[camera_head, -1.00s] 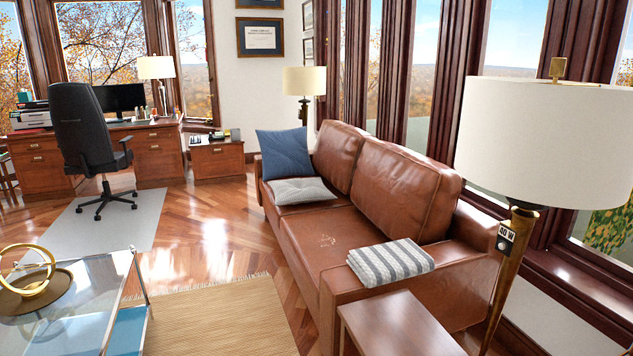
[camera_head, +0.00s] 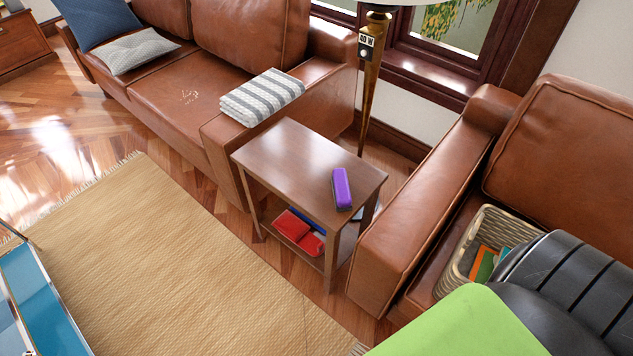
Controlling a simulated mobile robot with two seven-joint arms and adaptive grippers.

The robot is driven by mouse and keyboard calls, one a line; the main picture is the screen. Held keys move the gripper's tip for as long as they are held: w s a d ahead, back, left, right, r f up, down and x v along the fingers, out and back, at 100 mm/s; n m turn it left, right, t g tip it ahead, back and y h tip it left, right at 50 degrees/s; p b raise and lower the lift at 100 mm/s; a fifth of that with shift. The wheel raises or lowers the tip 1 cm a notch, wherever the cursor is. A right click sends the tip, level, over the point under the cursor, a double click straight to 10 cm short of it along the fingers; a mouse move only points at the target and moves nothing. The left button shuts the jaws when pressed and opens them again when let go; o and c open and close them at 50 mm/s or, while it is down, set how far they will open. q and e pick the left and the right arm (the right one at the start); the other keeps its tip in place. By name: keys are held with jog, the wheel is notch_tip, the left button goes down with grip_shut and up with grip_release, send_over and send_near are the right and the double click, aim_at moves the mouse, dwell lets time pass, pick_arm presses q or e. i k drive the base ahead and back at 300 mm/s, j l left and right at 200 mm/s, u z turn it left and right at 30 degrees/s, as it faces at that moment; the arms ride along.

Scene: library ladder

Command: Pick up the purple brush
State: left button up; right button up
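The purple brush (camera_head: 341,187) lies on top of the small wooden side table (camera_head: 290,160), near its right front corner. It is a short purple block with a darker underside. Nothing is touching it except the table top. Neither of my grippers shows in the head view.
A brown sofa (camera_head: 170,75) with a striped blanket (camera_head: 262,96) stands left of the table. A brown armchair (camera_head: 420,190) with a wicker basket (camera_head: 458,262) is close on the right. A brass floor lamp (camera_head: 371,75) stands behind.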

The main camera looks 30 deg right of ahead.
aim_at(342, 198)
jog(key=j+z, duration=0.15)
jog(key=z, duration=0.3)
jog(key=i+j+z, duration=0.1)
jog(key=j+z, duration=0.15)
jog(key=z, duration=0.25)
